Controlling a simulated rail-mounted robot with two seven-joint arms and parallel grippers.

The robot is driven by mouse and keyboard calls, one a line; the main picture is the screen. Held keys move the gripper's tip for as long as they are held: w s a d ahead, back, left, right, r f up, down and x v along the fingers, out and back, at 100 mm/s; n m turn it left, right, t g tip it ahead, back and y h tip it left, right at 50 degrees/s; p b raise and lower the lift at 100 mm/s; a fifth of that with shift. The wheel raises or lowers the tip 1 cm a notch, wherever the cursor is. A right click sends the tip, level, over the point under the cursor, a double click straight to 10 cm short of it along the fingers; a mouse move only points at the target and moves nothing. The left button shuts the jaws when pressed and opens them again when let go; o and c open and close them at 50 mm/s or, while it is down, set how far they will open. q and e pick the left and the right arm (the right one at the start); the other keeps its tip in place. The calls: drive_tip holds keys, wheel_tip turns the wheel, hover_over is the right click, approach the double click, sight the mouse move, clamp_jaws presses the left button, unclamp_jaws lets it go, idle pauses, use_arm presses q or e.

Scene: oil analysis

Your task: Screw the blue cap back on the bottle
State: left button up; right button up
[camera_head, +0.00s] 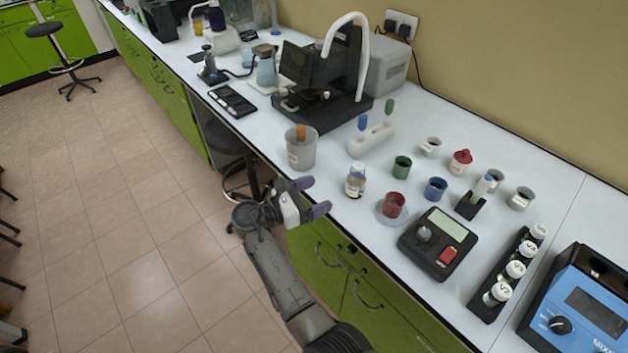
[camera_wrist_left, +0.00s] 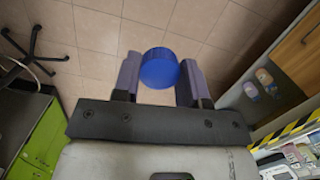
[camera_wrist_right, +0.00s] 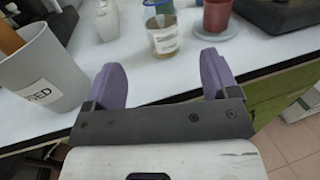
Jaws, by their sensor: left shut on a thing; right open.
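The blue cap (camera_wrist_left: 159,70) is held between the fingers of my left gripper (camera_wrist_left: 160,64), over the floor in the left wrist view. The left gripper is outside the head view. A small clear bottle with a white label (camera_head: 355,182) stands upright near the front edge of the bench. It also shows in the right wrist view (camera_wrist_right: 165,40), beyond the fingertips, with its upper part cut by the frame's top. My right gripper (camera_head: 314,197) is open and empty at the bench's front edge, left of the bottle and apart from it. Its spread fingers also show in the right wrist view (camera_wrist_right: 161,68).
A grey-white labelled bin (camera_head: 301,155) stands left of the bottle. A red cup on a saucer (camera_head: 392,206) stands close on its right. A white holder (camera_head: 370,138) is behind.

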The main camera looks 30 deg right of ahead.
sight(349, 181)
use_arm(q)
drive_tip(key=shift+f+b, duration=0.6)
drive_tip(key=shift+f, duration=0.05)
use_arm(e)
drive_tip(key=d, duration=0.5)
drive_tip(key=shift+s+d+f, duration=0.1)
drive_tip(key=shift+d, duration=0.8)
use_arm(q)
drive_tip(key=shift+f, duration=0.1)
drive_tip(key=shift+f+b, duration=0.25)
drive_tip(key=shift+b, duration=0.1)
use_arm(e)
drive_tip(key=shift+d, duration=0.55)
drive_tip(key=d+b, duration=0.1)
drive_tip(key=d, duration=0.2)
drive_tip(key=shift+s+d, duration=0.1)
drive_tip(key=shift+d, duration=0.5)
use_arm(q)
drive_tip(key=shift+f, duration=0.6)
use_arm(e)
drive_tip(key=shift+a, duration=0.1)
